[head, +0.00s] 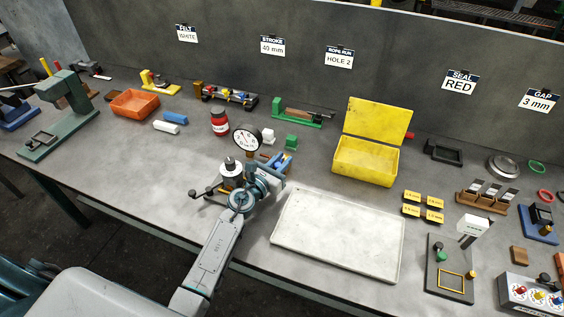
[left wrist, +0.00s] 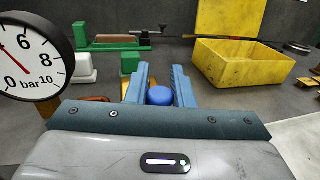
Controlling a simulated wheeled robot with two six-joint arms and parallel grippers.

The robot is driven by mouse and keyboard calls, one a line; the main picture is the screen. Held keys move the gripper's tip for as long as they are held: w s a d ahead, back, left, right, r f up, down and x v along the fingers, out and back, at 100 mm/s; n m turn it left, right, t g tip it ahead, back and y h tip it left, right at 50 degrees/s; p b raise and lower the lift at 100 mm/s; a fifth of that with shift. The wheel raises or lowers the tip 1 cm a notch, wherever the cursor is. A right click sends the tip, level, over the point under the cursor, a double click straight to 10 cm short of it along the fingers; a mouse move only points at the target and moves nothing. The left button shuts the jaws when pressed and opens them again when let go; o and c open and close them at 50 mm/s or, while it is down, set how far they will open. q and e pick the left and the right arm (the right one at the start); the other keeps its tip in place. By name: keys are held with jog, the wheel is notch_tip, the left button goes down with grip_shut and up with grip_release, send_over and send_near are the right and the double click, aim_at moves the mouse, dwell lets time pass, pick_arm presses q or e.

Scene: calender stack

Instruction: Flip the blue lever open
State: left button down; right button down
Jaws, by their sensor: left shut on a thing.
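The blue lever's rounded end (left wrist: 160,96) shows between the two blue fingers of my left gripper (left wrist: 160,86) in the left wrist view. The gripper is shut on it. In the head view my left gripper (head: 284,164) is low over the table, just right of a round pressure gauge (head: 247,139). The lever is hidden there behind the fingers and wrist. The gauge (left wrist: 28,58) stands close at the left in the wrist view. My right gripper is not in view.
A pale tray (head: 340,234) lies right of my left arm. An open yellow box (head: 366,162) stands behind it. A small green block (head: 291,142) and a red jar (head: 219,122) stand beyond the gauge. A silver cylinder on a dark base (head: 231,172) stands left of my wrist.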

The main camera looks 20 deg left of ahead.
pick_arm(q)
jog(key=c, duration=1.3)
grip_release()
jog(key=shift+a, duration=0.1)
jog(key=b+v, duration=0.1)
jog(key=v, duration=0.9)
jog(key=shift+s+a, duration=0.1)
jog(key=shift+s, duration=0.25)
